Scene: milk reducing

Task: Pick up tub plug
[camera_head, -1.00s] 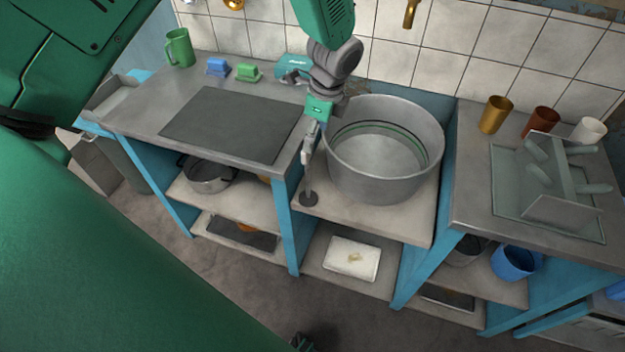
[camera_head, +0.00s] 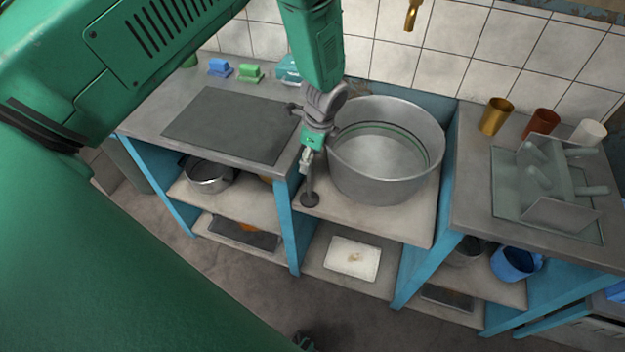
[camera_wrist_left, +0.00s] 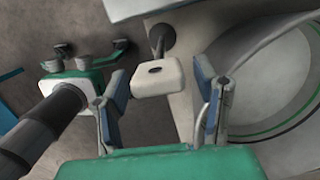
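The tub plug is a dark round disc (camera_head: 310,200) with a thin upright rod, standing on the counter ledge just left of the metal tub (camera_head: 385,165). In the left wrist view, the plug's pale block-shaped handle (camera_wrist_left: 158,76) shows at the near end of the rod, with the dark disc (camera_wrist_left: 162,38) beyond. My left gripper (camera_head: 307,160) is above the plug at its handle. In the wrist view, the left gripper's two fingers (camera_wrist_left: 160,88) are apart, with the handle between and slightly past their tips. No grasp shows.
The tub wall rises close to the right of my left gripper. A dark flat board (camera_head: 230,124) lies on the counter at left, with blue (camera_head: 220,68) and green (camera_head: 251,73) items behind. Cups and a dish rack (camera_head: 548,190) stand at right.

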